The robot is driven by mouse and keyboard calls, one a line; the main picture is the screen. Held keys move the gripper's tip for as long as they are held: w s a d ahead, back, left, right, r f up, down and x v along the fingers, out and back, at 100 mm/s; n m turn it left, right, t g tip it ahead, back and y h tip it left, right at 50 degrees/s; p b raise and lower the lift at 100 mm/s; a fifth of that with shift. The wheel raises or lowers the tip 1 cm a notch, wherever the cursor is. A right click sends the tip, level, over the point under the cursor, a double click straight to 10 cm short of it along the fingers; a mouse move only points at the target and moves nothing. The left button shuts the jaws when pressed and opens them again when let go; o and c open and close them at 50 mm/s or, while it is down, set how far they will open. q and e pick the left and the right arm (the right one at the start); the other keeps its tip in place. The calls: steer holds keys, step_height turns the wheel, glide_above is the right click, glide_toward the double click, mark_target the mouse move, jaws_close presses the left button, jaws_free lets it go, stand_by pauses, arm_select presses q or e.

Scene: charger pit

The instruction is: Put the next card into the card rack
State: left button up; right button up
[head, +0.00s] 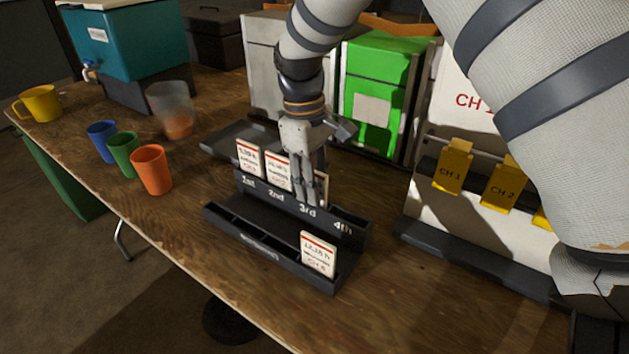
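The dark card rack (352,243) stands on the wooden table, with places marked 1st to 4th. A white card with a red stripe (249,158) is in the 1st place and another (278,171) in the 2nd. My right gripper (307,200) points down at the 3rd place, its fingers close together. A card (322,188) shows only as an edge behind the fingers, mostly hidden. Whether the fingers grip it is unclear. The 4th place looks empty. One more card (318,254) stands at the right end of the lower front tray (235,222). My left gripper is not in view.
Blue (102,141), green (124,154) and orange (152,170) cups stand to the left, with a yellow mug (41,103) behind. A charger stand (480,240) with yellow tags, CH 1 (453,167) and CH 2 (503,187), is to the right. The table's front right is clear.

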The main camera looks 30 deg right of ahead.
steer(key=r, duration=0.4)
steer(key=w+r, duration=0.1)
steer(key=r, duration=0.7)
steer(key=shift+w+a, duration=0.15)
steer(key=shift+a, duration=0.15)
steer(key=shift+f, duration=0.1)
